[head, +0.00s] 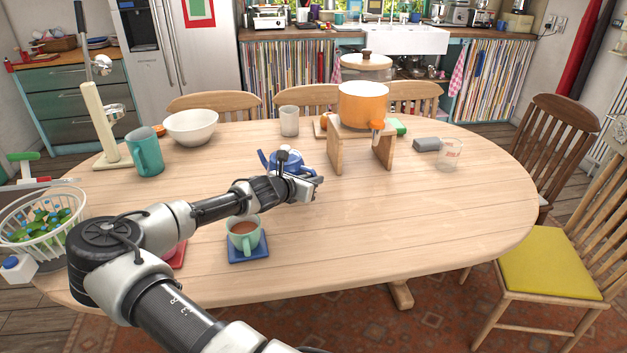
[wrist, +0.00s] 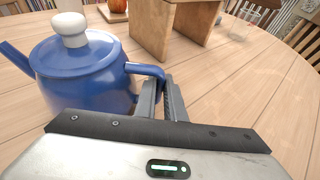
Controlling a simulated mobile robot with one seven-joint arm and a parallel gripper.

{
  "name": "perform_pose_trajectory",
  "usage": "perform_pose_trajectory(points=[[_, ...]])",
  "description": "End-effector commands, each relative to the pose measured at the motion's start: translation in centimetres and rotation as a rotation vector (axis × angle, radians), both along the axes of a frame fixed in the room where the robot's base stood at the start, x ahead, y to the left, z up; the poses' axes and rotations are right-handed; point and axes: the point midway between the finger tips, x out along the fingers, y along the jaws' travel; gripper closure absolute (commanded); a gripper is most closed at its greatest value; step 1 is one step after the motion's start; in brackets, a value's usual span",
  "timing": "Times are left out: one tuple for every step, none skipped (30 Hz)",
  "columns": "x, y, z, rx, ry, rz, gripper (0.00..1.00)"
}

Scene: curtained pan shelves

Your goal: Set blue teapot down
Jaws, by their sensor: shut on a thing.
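The blue teapot (wrist: 85,75) with a white lid knob fills the left of the wrist view, upright, its spout to the left. In the head view the teapot (head: 285,158) is partly hidden behind my gripper (head: 312,186). In the wrist view my gripper (wrist: 163,98) is shut on the teapot's handle, at its right side. The teapot is at or just over the wooden table (head: 400,230); its base is hidden, so I cannot tell whether it touches.
A wooden stand (head: 360,144) bearing an orange pot (head: 362,104) is behind and right of the teapot. A green mug of brown drink (head: 244,234) sits on a blue coaster nearer me. A white bowl (head: 190,126) and teal jug (head: 146,151) stand left. The table's right half is mostly clear.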

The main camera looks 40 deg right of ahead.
Motion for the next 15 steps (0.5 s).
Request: perform_pose_trajectory(points=[[0.04, -0.09, 0.21, -0.003, -0.007, -0.002, 1.00], [0.03, -0.08, 0.17, -0.003, -0.007, -0.002, 1.00], [0.04, -0.09, 0.12, -0.003, -0.007, -0.002, 1.00], [0.04, -0.09, 0.08, -0.003, -0.007, -0.002, 1.00], [0.04, -0.09, 0.05, -0.003, -0.007, -0.002, 1.00], [0.04, -0.09, 0.09, -0.003, -0.007, -0.002, 0.87], [0.04, -0.09, 0.10, -0.003, -0.006, -0.002, 0.82], [0.03, -0.08, 0.08, -0.003, -0.006, -0.002, 0.77], [0.04, -0.06, 0.05, -0.003, -0.005, -0.002, 0.71], [0.04, -0.06, 0.01, -0.003, -0.005, -0.002, 0.69], [0.04, -0.05, 0.00, -0.002, -0.004, -0.002, 0.69], [0.03, -0.04, -0.03, -0.002, -0.004, -0.001, 0.69], [0.03, -0.04, -0.06, -0.002, -0.004, -0.001, 0.69], [0.03, -0.04, -0.07, -0.001, -0.003, -0.001, 0.69], [0.02, -0.03, -0.10, -0.001, -0.002, -0.001, 0.69]])
